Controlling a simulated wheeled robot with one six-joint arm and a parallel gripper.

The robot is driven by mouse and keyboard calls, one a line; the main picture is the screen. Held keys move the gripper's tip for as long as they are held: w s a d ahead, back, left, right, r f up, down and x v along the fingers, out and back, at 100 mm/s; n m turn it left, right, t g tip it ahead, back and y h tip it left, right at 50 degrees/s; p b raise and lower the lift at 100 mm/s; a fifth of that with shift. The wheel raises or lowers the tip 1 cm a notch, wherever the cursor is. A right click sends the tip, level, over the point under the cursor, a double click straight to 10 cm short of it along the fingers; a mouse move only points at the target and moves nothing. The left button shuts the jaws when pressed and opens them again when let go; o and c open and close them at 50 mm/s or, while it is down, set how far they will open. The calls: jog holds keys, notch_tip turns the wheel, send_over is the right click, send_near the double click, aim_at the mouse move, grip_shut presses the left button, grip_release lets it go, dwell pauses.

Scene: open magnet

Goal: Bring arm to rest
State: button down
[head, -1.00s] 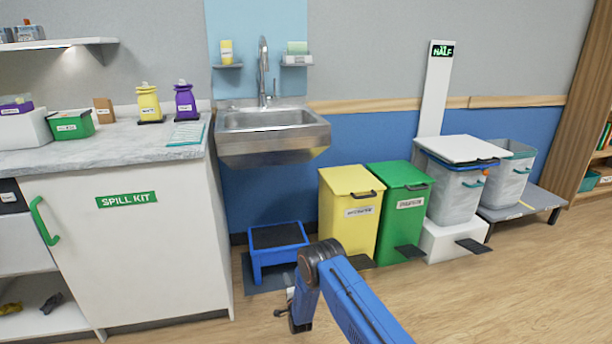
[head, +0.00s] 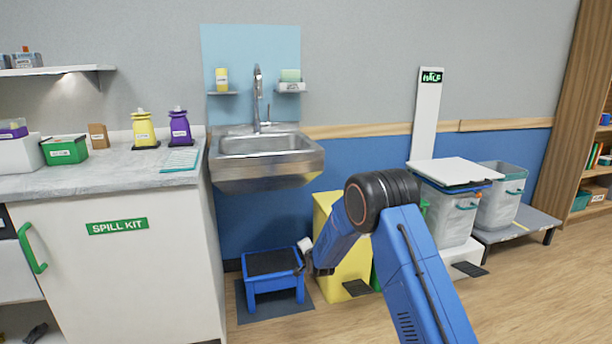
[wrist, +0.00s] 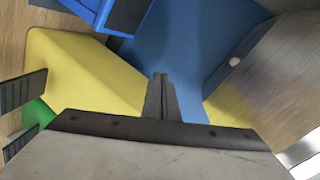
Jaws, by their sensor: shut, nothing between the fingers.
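My blue arm (head: 408,260) reaches up from the bottom right in the head view and bends at a dark elbow joint. Its forearm slopes down and left in front of the yellow bin (head: 330,210). My gripper (wrist: 160,85) is shut and empty in the wrist view, its fingers together. In the head view the hand is small and partly hidden, beside the blue step stool (head: 273,268); I cannot make out its fingers there. The arm covers most of the green bin (head: 424,207).
A steel sink (head: 265,160) hangs on the wall above the stool. A white spill kit cabinet (head: 120,270) stands at left. Grey bins (head: 500,195) and a wooden bookcase (head: 565,120) stand at right. Wood floor (head: 540,290) is clear at front right.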

jog(key=s+d+r+n+g+h, duration=0.1)
jog(key=s+d+r+n, duration=0.1)
jog(key=s+d+r, duration=0.55)
jog(key=s+d+r+n+g, duration=0.15)
jog(key=s+d+r, duration=0.35)
jog(key=s+r, duration=0.5)
jog(key=s+d+r+n+g+h, duration=0.1)
jog(key=s+d+r+n+g, duration=0.1)
jog(key=s+d+r, duration=0.55)
jog(key=s+d+n+g, duration=0.1)
jog(key=s+d, duration=0.2)
jog(key=s, duration=1.2)
jog(key=s+d+n+g+h, duration=0.1)
jog(key=s+d+n+g, duration=0.1)
jog(key=s, duration=1.3)
jog(key=s+d+n+g, duration=0.1)
jog(key=s+d, duration=0.4)
jog(key=s, duration=1)
jog(key=shift+s+r+n+h, duration=0.2)
jog(key=shift+n+h, duration=0.1)
jog(key=shift+n, duration=0.05)
